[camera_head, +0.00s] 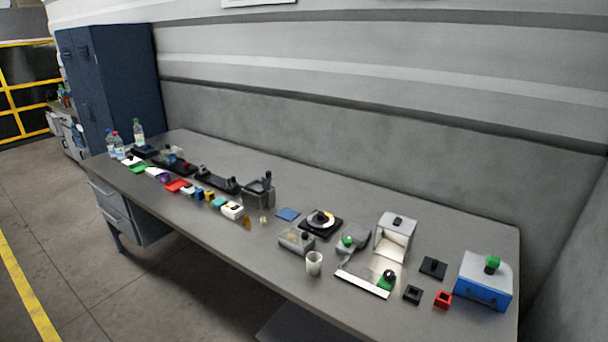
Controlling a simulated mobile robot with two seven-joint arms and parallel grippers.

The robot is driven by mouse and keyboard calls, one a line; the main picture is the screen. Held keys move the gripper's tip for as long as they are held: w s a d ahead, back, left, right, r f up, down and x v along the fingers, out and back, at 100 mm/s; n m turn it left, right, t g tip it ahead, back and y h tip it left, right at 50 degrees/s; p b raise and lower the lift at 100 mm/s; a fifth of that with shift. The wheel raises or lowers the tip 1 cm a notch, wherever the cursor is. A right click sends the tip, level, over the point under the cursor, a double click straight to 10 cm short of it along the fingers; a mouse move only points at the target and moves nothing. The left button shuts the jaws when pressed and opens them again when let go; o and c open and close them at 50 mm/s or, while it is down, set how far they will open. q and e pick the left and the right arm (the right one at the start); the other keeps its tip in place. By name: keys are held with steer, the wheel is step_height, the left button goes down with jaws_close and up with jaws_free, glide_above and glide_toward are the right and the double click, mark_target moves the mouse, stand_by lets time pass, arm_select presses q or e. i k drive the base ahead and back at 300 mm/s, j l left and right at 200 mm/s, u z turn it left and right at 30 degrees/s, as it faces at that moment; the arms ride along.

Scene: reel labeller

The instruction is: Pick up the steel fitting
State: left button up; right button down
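I cannot pick out the steel fitting for certain; the items on the long grey table (345,203) are small in this view. Small pieces that could be fittings stand near the front edge: an amber one (247,223) and a pale one (263,219). Neither of my grippers is in view.
An open white box (394,238), a black block (412,294), a red block (443,299) and a blue box (483,281) are at the right. Bottles (138,132) stand far left. The table's back strip is clear.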

mark_target(263, 220)
steer(key=i+j, duration=0.15)
steer(key=j, duration=0.25)
steer(key=i+j, duration=0.15)
steer(key=j, duration=0.2)
steer(key=i+j, duration=0.15)
steer(key=j, duration=0.25)
steer(key=i+j, duration=0.15)
steer(key=j, duration=0.2)
